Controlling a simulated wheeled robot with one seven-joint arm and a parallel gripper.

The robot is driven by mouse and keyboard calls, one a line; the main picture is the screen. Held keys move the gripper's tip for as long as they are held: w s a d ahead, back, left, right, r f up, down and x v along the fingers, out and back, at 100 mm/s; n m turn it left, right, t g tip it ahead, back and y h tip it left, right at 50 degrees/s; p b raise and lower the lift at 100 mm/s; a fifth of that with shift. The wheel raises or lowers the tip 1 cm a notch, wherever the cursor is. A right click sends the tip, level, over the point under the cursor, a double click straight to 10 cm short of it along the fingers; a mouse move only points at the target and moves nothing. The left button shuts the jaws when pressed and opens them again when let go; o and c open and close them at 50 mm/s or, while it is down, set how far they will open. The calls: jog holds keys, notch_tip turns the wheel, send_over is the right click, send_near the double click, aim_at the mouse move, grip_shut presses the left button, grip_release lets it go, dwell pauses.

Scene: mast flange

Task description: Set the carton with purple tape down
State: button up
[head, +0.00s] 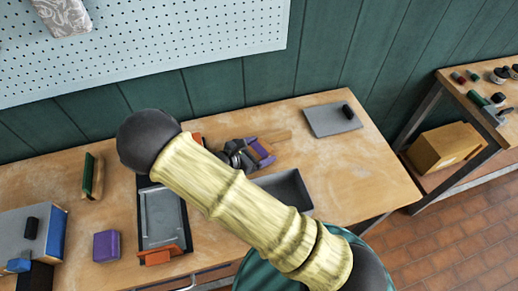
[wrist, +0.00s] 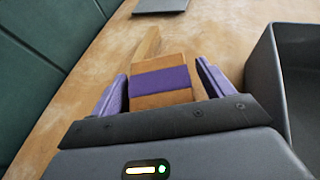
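The carton with purple tape (wrist: 162,98) is a brown box with a purple band around it, seen in the wrist view between my gripper's two purple fingers. My gripper (wrist: 163,72) is open around it, with narrow gaps showing on both sides. The carton appears to stand on the wooden workbench (head: 350,165); its underside is hidden. In the head view my gripper (head: 262,151) is low over the bench's middle, and the carton (head: 262,148) shows only as a small brown patch between the fingers.
A dark grey open bin (head: 290,188) stands close on the right, partly behind my arm. A wooden piece (head: 272,136) lies just beyond the carton. A grey plate with a black object (head: 333,120) lies at the back right. A grey tray (head: 162,218) and purple block (head: 106,246) are left.

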jog(key=b+v, duration=0.2)
jog(key=v, duration=1)
dwell(0.6)
jog(key=s+d+r+m+g+y, duration=0.1)
jog(key=d+r+m+g+y, duration=0.1)
jog(key=d+m, duration=0.5)
jog(key=s+d+r+m+g+y, duration=0.2)
jog(key=d+r+m+y, duration=0.2)
jog(key=d+m, duration=0.4)
jog(key=s+d+r+m+g+y, duration=0.1)
jog(key=s+d+r+m+y, duration=0.1)
jog(key=d+m, duration=0.6)
jog(key=r+m+y, duration=0.1)
jog(key=m+y, duration=0.1)
jog(key=shift+d+r+m+g, duration=0.25)
jog(key=shift+r+m+g, duration=0.15)
